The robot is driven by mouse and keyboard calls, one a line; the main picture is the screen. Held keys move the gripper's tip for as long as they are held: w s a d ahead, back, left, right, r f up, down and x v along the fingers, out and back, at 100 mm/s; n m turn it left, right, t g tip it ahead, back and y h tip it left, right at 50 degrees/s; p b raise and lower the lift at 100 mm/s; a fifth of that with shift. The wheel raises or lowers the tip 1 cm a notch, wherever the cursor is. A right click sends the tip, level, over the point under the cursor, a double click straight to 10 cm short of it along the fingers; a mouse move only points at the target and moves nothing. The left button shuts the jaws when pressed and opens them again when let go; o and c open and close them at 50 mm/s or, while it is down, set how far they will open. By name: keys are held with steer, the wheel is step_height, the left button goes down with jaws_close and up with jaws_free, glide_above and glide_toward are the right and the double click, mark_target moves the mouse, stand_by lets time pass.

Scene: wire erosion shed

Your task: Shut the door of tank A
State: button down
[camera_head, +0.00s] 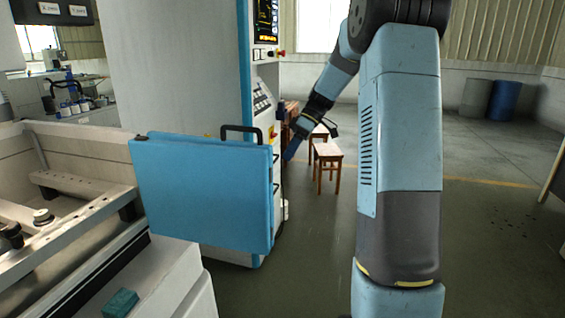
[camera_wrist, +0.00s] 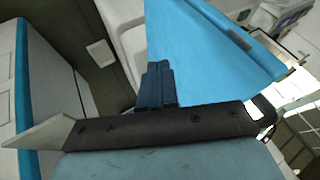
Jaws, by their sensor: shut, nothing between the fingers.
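The blue door (camera_head: 200,195) is a flat panel with a black handle (camera_head: 242,129) on its top edge. It stands open, swung out from the front of the pale tank (camera_head: 75,148) at the left. Its left edge is by the tank's corner and its right edge is free. My gripper (camera_head: 290,152) is shut and empty, just right of the door's free edge in the head view. In the wrist view the shut fingers (camera_wrist: 158,82) overlap the blue door (camera_wrist: 205,45). I cannot tell whether they touch it.
A tall grey and blue cabinet (camera_head: 185,75) with a control panel stands behind the door. Wooden stools (camera_head: 326,160) stand beyond my gripper. A blue drum (camera_head: 503,100) is at the far right. The floor (camera_head: 490,235) at the right is mostly clear.

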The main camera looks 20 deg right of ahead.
mark_target(272, 182)
steer(key=s+a+f, duration=0.1)
steer(key=a+f, duration=0.1)
steer(key=s+a+f, duration=0.2)
steer(key=a, duration=0.1)
steer(key=s+a+f, duration=0.1)
steer(key=a+f, duration=0.1)
steer(key=f, duration=0.1)
steer(key=shift+s+a, duration=0.15)
steer(key=shift+a, duration=0.25)
steer(key=shift+s, duration=0.15)
